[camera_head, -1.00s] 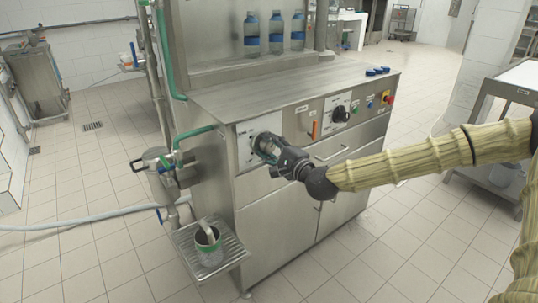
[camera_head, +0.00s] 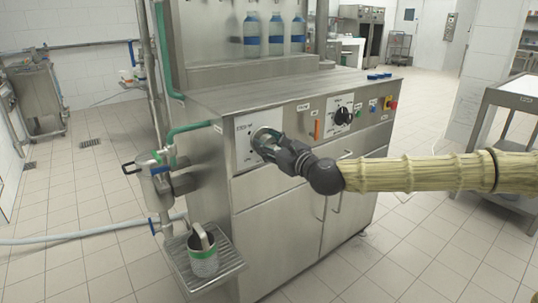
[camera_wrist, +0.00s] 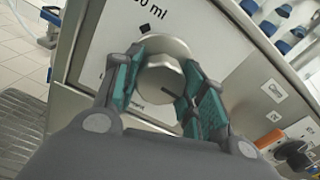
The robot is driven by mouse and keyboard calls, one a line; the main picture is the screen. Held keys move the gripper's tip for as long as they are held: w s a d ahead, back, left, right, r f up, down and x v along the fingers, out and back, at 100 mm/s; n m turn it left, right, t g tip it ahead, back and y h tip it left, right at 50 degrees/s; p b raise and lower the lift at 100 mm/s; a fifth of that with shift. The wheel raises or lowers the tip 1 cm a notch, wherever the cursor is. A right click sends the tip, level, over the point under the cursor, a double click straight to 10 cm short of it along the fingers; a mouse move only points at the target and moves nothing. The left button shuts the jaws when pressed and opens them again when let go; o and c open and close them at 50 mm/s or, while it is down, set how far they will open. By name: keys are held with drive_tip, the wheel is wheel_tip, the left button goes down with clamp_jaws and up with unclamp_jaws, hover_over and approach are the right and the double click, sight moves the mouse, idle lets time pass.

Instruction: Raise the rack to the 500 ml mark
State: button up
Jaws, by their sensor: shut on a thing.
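My gripper (camera_head: 270,145) is closed around a round metal knob (camera_wrist: 165,75) on the left of the steel machine's front panel. In the wrist view its two teal-padded fingers lie on either side of the knob. A black diamond mark and part of a label ending in "0 ml" (camera_wrist: 150,12) show above the knob; the full number is cut off. A grated metal tray (camera_head: 230,262) juts from the machine's lower left side. A metal cup with a green band (camera_head: 204,264) stands on it. I cannot tell the tray's height setting.
To the right on the panel are an orange lever (camera_head: 317,129), a black dial (camera_head: 342,116) and a red button (camera_head: 392,104). Three blue-labelled bottles (camera_head: 275,35) stand above. Pipes and a valve (camera_head: 150,165) flank the left side. A steel table (camera_head: 505,100) stands at right.

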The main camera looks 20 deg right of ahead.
drive_tip(key=shift+f+m+b, duration=0.15)
drive_tip(key=shift+m+b, duration=1.35)
drive_tip(key=shift+m, duration=0.2)
drive_tip(key=o, duration=1)
drive_tip(key=shift+o, duration=0.2)
drive_tip(key=v, duration=1.2)
